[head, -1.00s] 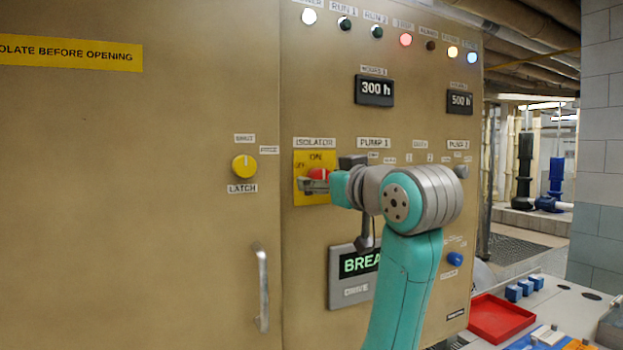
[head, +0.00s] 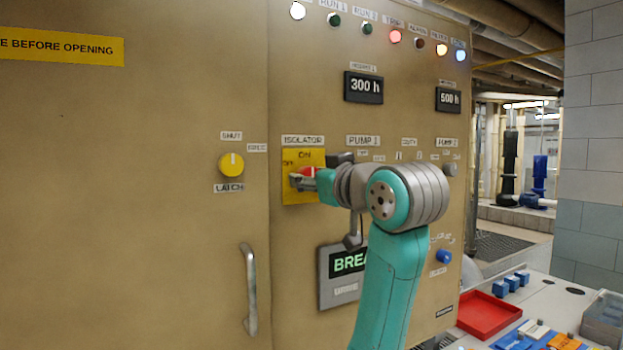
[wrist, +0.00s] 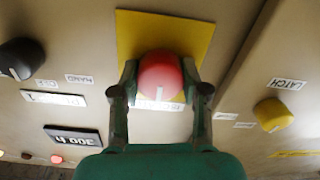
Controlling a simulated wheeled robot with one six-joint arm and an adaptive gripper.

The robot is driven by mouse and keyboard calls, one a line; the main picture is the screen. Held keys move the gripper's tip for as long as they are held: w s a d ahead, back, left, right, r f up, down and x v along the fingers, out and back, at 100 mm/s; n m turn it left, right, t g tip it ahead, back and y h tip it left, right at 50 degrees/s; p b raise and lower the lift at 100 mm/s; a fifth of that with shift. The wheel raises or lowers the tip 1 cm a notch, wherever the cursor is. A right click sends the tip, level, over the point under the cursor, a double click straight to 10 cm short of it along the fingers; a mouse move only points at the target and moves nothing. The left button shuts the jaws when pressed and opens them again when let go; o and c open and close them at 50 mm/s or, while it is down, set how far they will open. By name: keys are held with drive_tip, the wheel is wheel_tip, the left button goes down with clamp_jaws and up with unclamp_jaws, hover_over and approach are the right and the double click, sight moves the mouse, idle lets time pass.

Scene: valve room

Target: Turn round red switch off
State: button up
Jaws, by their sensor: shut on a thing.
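The round red switch (wrist: 160,75) sits on a yellow plate (wrist: 205,38) under the ISOLATOR label, on the tan cabinet. In the wrist view its white line points straight down the picture. In the head view the red switch (head: 308,172) is partly hidden by my gripper (head: 302,182), and the plate (head: 290,196) shows ON at the top and OFF at the left. In the wrist view my gripper (wrist: 160,90) has one finger on each side of the switch and is shut on it.
A yellow LATCH knob (head: 231,164) and a door handle (head: 249,290) are to the left. A blue knob (head: 444,257) and a lit display (head: 347,262) are lower on the panel. A red tray (head: 488,315) lies on the bench at right.

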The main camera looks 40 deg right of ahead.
drive_tip(key=n, duration=1.2)
drive_tip(key=shift+a+n, duration=0.1)
drive_tip(key=shift+n, duration=0.3)
drive_tip(key=shift+f+n, duration=0.15)
drive_tip(key=shift+n, duration=2.05)
drive_tip(key=o, duration=1.1)
drive_tip(key=shift+o, duration=0.2)
